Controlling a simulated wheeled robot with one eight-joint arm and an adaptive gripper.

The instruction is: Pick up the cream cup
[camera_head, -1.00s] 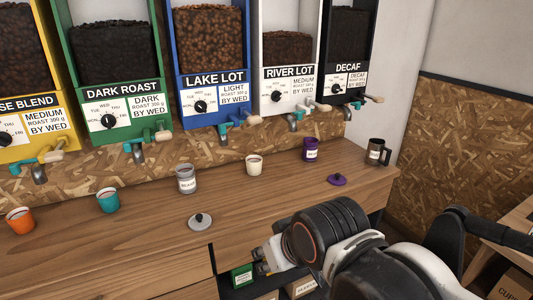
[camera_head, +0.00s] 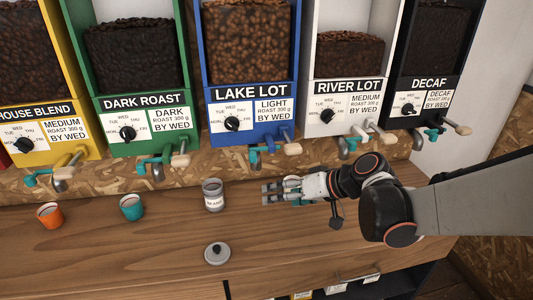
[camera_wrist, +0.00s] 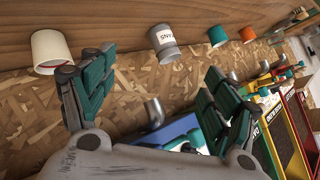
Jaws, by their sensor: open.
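The cup lies outside the spread of the fingers there; I cannot tell the gap in depth.
A teal cup (camera_head: 131,208) and an orange cup (camera_head: 50,216) stand further left. Dispenser taps (camera_head: 262,154) overhang the back.

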